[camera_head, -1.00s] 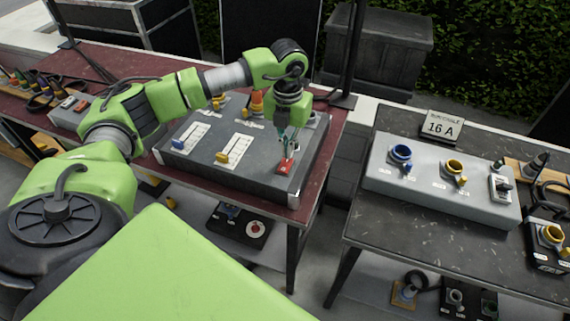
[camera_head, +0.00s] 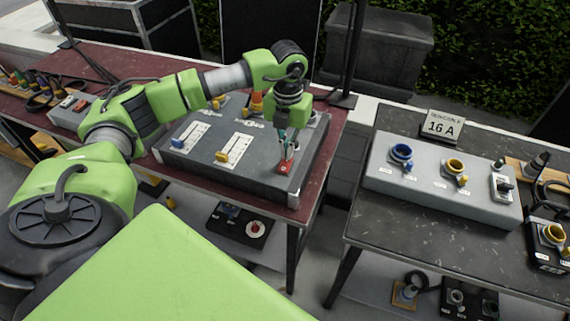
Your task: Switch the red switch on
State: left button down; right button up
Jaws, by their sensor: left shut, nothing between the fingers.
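The red switch (camera_head: 285,168) sits near the front right corner of a dark grey control box (camera_head: 240,182) on the left table. My left gripper (camera_head: 286,150) points down over it, shut and empty, with its fingertips at the switch. Whether the fingertips touch the switch or sit just above it I cannot tell. The fingers partly cover the switch, so its position is not clear. My right gripper is not in view.
The same box carries a blue slider (camera_head: 178,143), a yellow slider (camera_head: 222,157) and an orange knob (camera_head: 257,102). A gap separates the tables.

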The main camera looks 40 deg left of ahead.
pick_arm(q)
jog(key=shift+f+b, duration=0.55)
jog(key=shift+f, duration=0.3)
jog(key=shift+r, duration=0.2)
jog(key=shift+r+p, duration=2.3)
jog(key=shift+r, duration=1.1)
